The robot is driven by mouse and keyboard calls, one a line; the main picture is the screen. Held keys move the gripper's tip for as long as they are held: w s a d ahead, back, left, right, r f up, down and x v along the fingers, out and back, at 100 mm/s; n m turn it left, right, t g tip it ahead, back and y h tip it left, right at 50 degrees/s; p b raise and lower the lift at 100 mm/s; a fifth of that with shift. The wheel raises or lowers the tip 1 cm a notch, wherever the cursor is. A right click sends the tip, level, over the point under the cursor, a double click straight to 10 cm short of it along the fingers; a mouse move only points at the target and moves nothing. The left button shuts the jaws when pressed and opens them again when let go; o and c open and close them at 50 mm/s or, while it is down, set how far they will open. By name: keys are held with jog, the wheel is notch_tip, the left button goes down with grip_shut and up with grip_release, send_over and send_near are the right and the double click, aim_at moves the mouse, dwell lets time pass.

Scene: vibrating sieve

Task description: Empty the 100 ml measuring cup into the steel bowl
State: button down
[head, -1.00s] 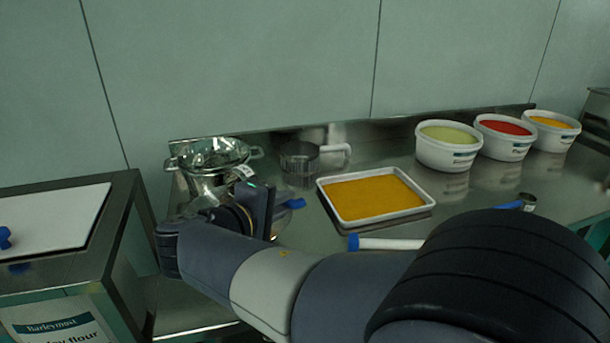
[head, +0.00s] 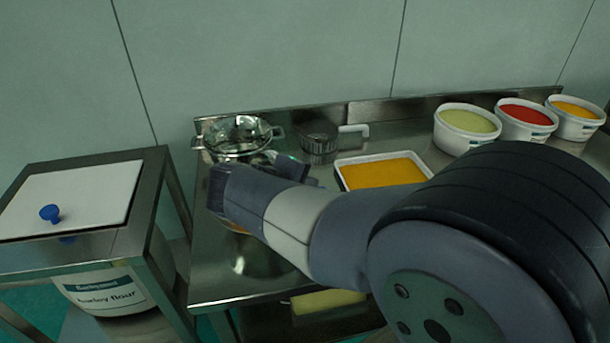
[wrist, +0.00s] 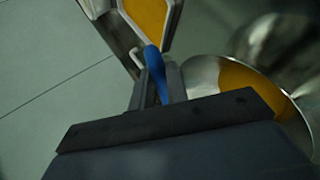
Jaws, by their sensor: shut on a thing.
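In the wrist view my gripper (wrist: 160,88) is shut on a blue handle (wrist: 154,68), which I take to be the measuring cup's. The cup's body is not clearly visible, so I cannot tell its tilt or contents. The steel bowl (wrist: 207,72) lies just right of the fingers in the wrist view, with orange material inside. In the head view my own arm hides the gripper's fingers and most of the bowl; only a small orange patch shows below the wrist.
A shiny steel sieve pot (head: 238,152) and a dark mesh cup with a white handle (head: 319,138) stand behind my wrist. A tray of orange powder (head: 344,181) is to the right, with several white tubs (head: 464,145) beyond. A lidded stand (head: 70,192) is at left.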

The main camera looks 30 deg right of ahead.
jog(key=shift+w+d+r+g+y+p, duration=0.25)
jog(key=shift+y+p, duration=0.4)
jog(key=shift+p, duration=1.2)
jog(key=shift+s+d+r+g+y+p, duration=0.15)
jog(key=shift+r+g+y+p, duration=0.35)
jog(key=shift+p, duration=1.3)
jog(key=shift+w+d+r+g+y+p, duration=0.15)
jog(key=shift+y+p, duration=0.6)
jog(key=shift+p, duration=1.1)
jog(key=y+p, duration=0.1)
jog(key=p, duration=0.5)
jog(key=shift+d+r+g+y, duration=0.1)
jog(key=shift+r+g+y, duration=0.1)
jog(key=shift+g+y, duration=0.15)
jog(key=shift+y+p, duration=0.25)
jog(key=shift+p, duration=0.25)
jog(key=shift+r+g+y+p, duration=0.1)
jog(key=shift+g+y+p, duration=0.2)
jog(key=shift+p, duration=0.7)
jog(key=p, duration=0.3)
jog(key=y+p, duration=0.1)
jog(key=p, duration=0.2)
jog(key=shift+d+r+g+y, duration=0.1)
jog(key=shift+r+g+y, duration=0.05)
jog(key=shift+g+y, duration=0.15)
